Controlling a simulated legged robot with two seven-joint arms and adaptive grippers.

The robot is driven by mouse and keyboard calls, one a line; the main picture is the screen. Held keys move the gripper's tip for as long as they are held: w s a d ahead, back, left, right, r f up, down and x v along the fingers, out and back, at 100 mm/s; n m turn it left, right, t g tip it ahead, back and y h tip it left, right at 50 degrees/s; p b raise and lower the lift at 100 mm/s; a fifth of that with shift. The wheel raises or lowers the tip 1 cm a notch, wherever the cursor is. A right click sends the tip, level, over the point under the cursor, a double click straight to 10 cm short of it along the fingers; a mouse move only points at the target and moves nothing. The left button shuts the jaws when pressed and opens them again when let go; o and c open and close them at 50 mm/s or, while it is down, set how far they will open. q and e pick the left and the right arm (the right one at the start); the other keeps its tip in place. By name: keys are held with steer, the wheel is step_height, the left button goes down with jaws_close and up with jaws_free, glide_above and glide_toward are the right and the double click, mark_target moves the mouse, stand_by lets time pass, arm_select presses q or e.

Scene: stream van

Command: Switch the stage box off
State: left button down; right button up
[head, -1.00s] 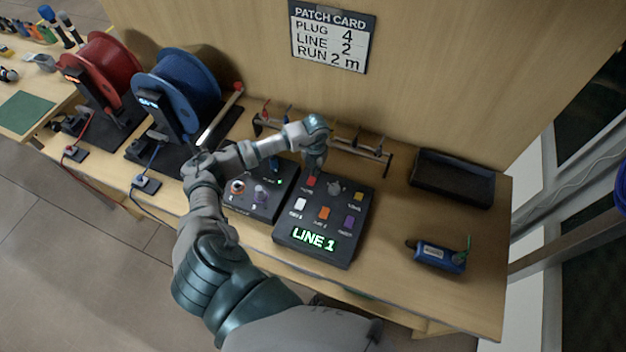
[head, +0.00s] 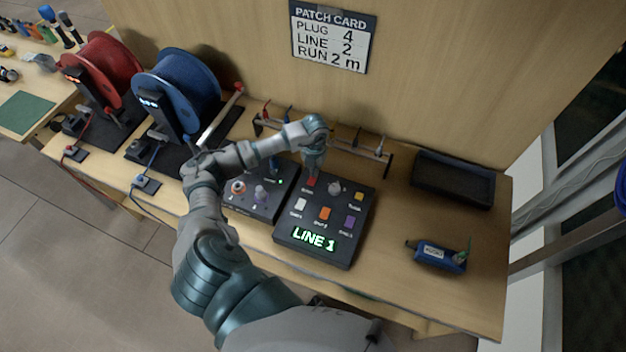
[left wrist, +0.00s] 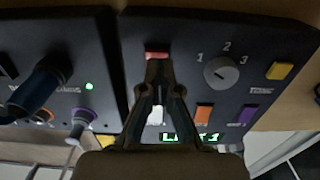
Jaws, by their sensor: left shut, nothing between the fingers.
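A dark box with a lit green "LINE 1" display (head: 313,239) stands on the bench. It carries a red button (head: 311,182), a grey knob (head: 335,187), and white, orange, purple and yellow buttons. To its left is a second dark box (head: 265,205) with plugs and a small green light; I cannot tell by label which is the stage box. My left gripper (head: 314,174) is shut and empty, pointing down at the red button. In the left wrist view its tips (left wrist: 159,65) overlap the near edge of the red button (left wrist: 157,55); contact is unclear. My right gripper is out of view.
A blue cable reel (head: 180,85) and a red reel (head: 110,65) stand at the left. A thin rack (head: 350,149) stands behind the boxes. A black tray (head: 453,180) and a blue device (head: 438,254) lie to the right. A patch card (head: 332,38) hangs on the wall.

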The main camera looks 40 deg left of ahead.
arm_select(q)
steer(key=shift+a+f, duration=0.1)
steer(key=shift+f, duration=0.1)
steer(key=shift+a+f, duration=0.3)
steer(key=shift+b, duration=0.3)
steer(key=shift+d+f, duration=0.25)
steer(key=shift+d, duration=0.05)
steer(key=shift+a+f+b, duration=0.2)
steer(key=shift+f+b, duration=0.2)
steer(key=shift+b, duration=0.05)
steer(key=shift+r+p, duration=2.55)
steer(key=shift+r, duration=1.1)
steer(key=shift+f, duration=0.1)
